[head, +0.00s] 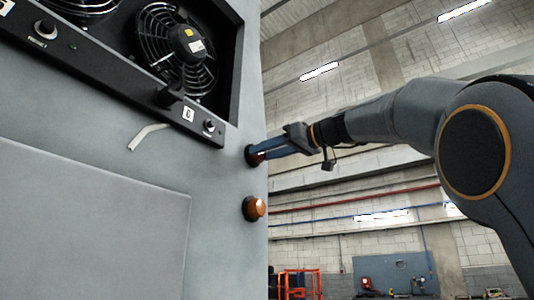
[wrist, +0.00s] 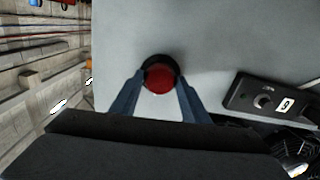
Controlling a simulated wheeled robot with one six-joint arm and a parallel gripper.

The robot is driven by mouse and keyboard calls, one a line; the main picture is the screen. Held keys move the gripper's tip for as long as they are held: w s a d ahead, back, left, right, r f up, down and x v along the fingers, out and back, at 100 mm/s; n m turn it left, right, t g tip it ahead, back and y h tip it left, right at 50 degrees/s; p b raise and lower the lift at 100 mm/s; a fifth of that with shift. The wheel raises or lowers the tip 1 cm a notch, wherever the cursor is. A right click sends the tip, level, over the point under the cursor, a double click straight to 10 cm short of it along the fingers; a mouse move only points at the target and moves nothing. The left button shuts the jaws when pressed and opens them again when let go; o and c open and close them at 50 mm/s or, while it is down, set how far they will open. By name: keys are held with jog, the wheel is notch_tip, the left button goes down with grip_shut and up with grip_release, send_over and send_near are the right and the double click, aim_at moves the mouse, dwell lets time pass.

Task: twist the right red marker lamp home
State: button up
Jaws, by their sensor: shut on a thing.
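The red marker lamp (wrist: 159,78) sits in a dark round socket on the grey coach panel (wrist: 215,45). In the head view the lamp (head: 259,157) is mostly hidden behind my fingers, and its black ring (head: 250,156) shows against the panel near the right edge. My gripper (head: 266,150) reaches in from the right with its blue fingers closed around the lamp. In the wrist view my gripper (wrist: 160,82) has one finger on each side of the lamp. I cannot tell how deep the lamp sits in its socket.
An amber lamp (head: 254,208) sticks out of the panel just below. Up and left is a recess with fans (head: 175,50) and a black control strip (head: 110,75) with knobs. A pale bent handle (head: 147,135) juts out under the strip. Right of the panel is open.

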jog(key=m, duration=1)
jog(key=shift+m, duration=0.4)
dwell(0.4)
jog(key=o, duration=1.1)
jog(key=shift+c, duration=0.2)
jog(key=b+v, duration=0.4)
jog(key=v, duration=0.4)
